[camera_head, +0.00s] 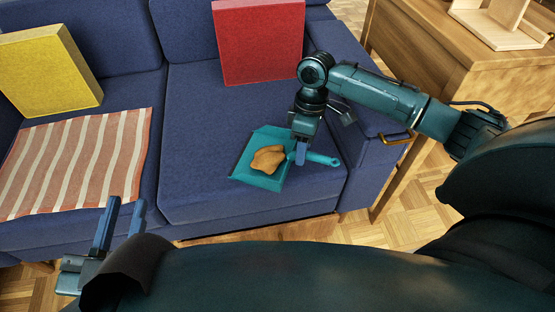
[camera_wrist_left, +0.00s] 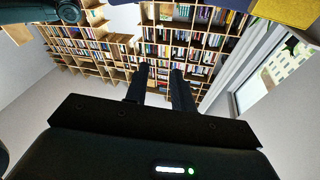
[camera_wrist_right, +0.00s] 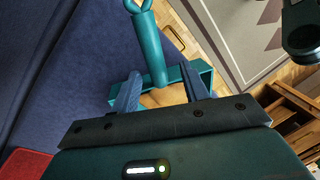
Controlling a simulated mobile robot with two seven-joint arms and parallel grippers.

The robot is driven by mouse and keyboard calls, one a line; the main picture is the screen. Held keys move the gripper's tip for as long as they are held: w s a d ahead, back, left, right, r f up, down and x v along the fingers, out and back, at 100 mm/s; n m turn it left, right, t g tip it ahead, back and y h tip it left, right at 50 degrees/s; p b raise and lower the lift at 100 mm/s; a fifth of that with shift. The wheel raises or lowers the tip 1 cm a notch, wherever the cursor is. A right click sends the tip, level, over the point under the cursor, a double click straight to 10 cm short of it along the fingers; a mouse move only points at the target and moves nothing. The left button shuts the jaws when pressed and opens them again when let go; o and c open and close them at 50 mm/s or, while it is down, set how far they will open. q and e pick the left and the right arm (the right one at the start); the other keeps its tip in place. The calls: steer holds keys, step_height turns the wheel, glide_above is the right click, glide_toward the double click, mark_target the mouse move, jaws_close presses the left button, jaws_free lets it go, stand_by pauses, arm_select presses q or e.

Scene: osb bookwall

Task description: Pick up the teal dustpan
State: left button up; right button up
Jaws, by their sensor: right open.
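The teal dustpan (camera_head: 247,171) lies on the blue sofa seat, its handle (camera_head: 322,159) pointing right. A lumpy orange-brown thing (camera_head: 268,158) lies in its pan. My right gripper (camera_head: 301,158) points down at the dustpan where the handle meets the pan. In the right wrist view its fingers (camera_wrist_right: 163,80) are apart, with the teal handle (camera_wrist_right: 150,45) between them. I cannot tell whether either finger touches the handle. My left gripper (camera_head: 125,203) is open and empty in front of the sofa, away from the dustpan; its parted fingers also show in the left wrist view (camera_wrist_left: 160,72).
A striped blanket (camera_head: 80,160) and a yellow cushion (camera_head: 48,70) are on the sofa's left part. A red cushion (camera_head: 258,42) leans on the backrest behind the dustpan. A wooden desk (camera_head: 440,55) stands at the right, beyond the sofa's armrest (camera_head: 365,110).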

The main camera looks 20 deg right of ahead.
mark_target(285, 156)
steer(key=f, duration=0.1)
steer(key=f+b, duration=0.2)
steer(key=shift+s+f, duration=0.15)
steer(key=shift+s, duration=0.1)
steer(key=shift+s+a+f, duration=0.1)
steer(key=shift+a+f, duration=0.05)
steer(key=shift+f, duration=0.45)
steer(key=shift+r, duration=0.1)
arm_select(q)
steer(key=shift+w+d+h, duration=0.1)
steer(key=shift+d+h, duration=0.15)
steer(key=shift+h, duration=0.15)
arm_select(e)
jaws_close()
